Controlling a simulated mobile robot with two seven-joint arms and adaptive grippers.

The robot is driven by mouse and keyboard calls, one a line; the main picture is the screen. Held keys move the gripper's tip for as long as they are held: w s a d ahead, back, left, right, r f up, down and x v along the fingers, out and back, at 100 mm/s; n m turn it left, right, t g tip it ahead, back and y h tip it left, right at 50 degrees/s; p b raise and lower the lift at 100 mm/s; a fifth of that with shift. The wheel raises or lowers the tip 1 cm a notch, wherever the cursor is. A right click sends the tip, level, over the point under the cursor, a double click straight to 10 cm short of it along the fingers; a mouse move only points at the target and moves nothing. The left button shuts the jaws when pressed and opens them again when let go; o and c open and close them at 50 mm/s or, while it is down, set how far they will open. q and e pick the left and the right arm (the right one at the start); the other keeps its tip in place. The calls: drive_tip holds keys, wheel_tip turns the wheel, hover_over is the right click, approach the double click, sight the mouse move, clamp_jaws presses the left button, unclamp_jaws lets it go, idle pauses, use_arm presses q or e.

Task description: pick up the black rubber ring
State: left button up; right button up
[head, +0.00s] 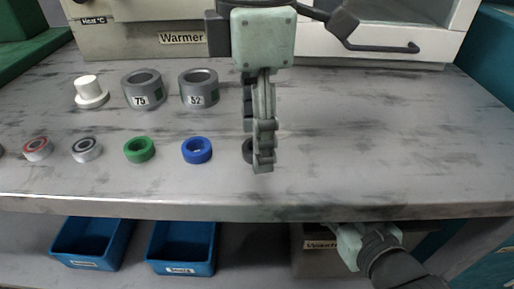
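The black rubber ring (247,150) lies on the grey workbench, at the right end of the front row of rings. Only its left part shows; a gripper finger hides the rest. My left gripper (262,158) hangs over the bench with its fingers pointing down, in front of the ring. I see the fingers nearly edge-on, one overlapping the other, so I cannot tell whether they are open or touch the ring. My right gripper (349,243) is low at the right, below the bench's front edge, and its finger opening is unclear.
Blue (197,150), green (139,149) and metal rings stand left of the black one. Behind are two grey cylinders (198,88) and a white part (90,91). A warmer (150,40) stands at the back. Blue bins (182,247) sit below. The bench's right side is clear.

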use_arm(q)
drive_tip(key=shift+f, duration=0.3)
drive_tip(key=shift+c, duration=0.6)
drive_tip(key=c, duration=1)
drive_tip(key=shift+o, duration=0.2)
